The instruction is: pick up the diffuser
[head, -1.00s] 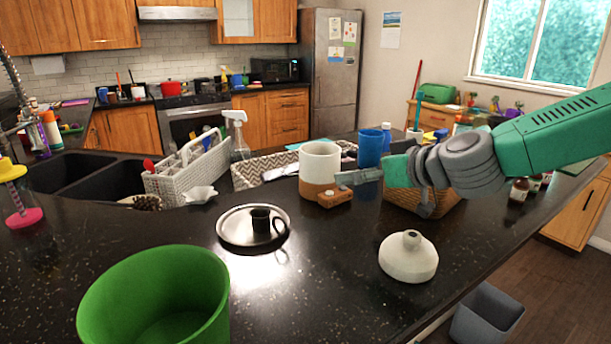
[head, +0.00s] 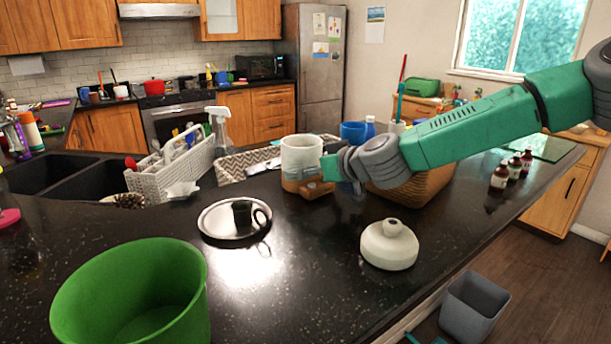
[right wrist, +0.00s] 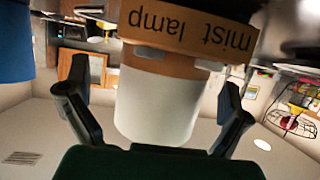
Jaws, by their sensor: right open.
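The diffuser (head: 301,153) has a white top and a wood-coloured base and stands upright on the dark counter beyond the round plate. In the right wrist view it shows upside down, with "mist lamp" on its wooden band (right wrist: 190,35). My right gripper (head: 326,174) reaches in from the right at the diffuser's right side. In the right wrist view the right gripper (right wrist: 152,97) is open, with one finger on each side of the white body. Contact with the diffuser cannot be told. My left gripper is not in view.
A wicker basket (head: 432,184) stands under my forearm. A white vase (head: 389,246), a plate (head: 215,226) with a dark cup (head: 243,214) and a green bucket (head: 130,290) stand nearer. A white caddy (head: 165,178) is left of the diffuser; a blue cup (head: 353,131) is behind.

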